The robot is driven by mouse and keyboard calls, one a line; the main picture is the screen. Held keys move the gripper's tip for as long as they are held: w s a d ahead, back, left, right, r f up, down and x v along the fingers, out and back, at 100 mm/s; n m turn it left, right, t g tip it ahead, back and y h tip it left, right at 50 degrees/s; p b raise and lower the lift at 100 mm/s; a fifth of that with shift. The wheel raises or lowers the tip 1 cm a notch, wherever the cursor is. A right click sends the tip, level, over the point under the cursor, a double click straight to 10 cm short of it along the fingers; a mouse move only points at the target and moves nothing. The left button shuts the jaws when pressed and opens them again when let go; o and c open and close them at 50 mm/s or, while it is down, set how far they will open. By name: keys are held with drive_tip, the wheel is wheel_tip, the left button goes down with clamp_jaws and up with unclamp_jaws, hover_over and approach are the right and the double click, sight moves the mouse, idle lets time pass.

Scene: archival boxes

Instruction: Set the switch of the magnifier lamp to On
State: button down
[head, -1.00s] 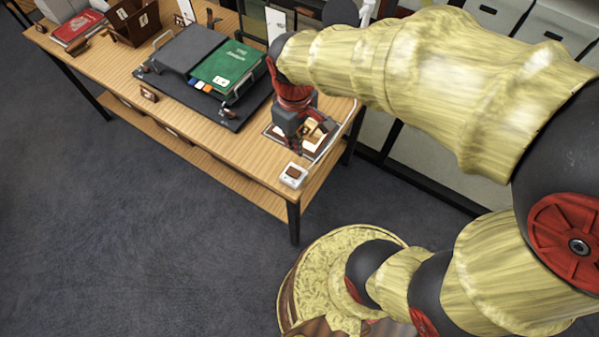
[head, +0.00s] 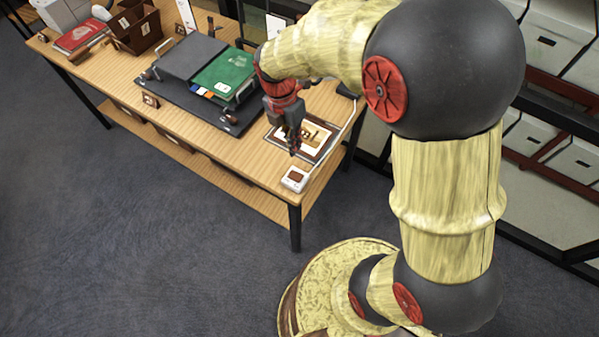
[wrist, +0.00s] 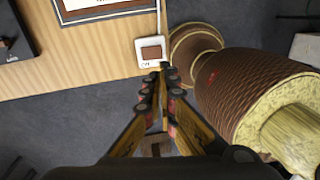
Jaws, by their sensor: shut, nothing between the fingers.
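The lamp's switch is a small white box with a brown rocker (head: 295,178) near the table's front right corner, with a pale cord running back from it. In the wrist view the switch (wrist: 151,52) lies just beyond my fingertips, at the table edge; small lettering on it is too small to read surely. My gripper (head: 294,148) is shut and empty, pointing down above the table, a little behind the switch in the head view. Its fingers (wrist: 160,75) also show in the wrist view, apart from the switch as far as I can tell. The lamp's head is not clearly seen.
A framed picture (head: 318,142) lies behind the switch. A dark grey cradle or press with a green folder (head: 224,74) stands left of it. A brown box (head: 135,28) and red book (head: 78,36) sit farther left. Shelved white boxes (head: 545,45) stand behind. Floor in front is clear.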

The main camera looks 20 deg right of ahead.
sight(300, 178)
drive_tip(key=shift+n, duration=0.5)
drive_tip(key=shift+f, duration=0.1)
drive_tip(key=f+b, duration=0.1)
drive_tip(key=f, duration=0.3)
drive_tip(key=s+f+b, duration=0.1)
drive_tip(key=f+b, duration=0.1)
drive_tip(key=f, duration=0.3)
drive_tip(key=d+f+b, duration=0.1)
drive_tip(key=f, duration=0.3)
drive_tip(key=shift+s+d+f, duration=0.1)
drive_tip(key=shift+s+f, duration=0.2)
drive_tip(key=shift+f, duration=0.1)
drive_tip(key=shift+s+d+f+t+y, duration=0.1)
drive_tip(key=shift+s+f+t+y, duration=0.1)
drive_tip(key=shift+f+t+y, duration=0.15)
drive_tip(key=shift+w+r, duration=0.1)
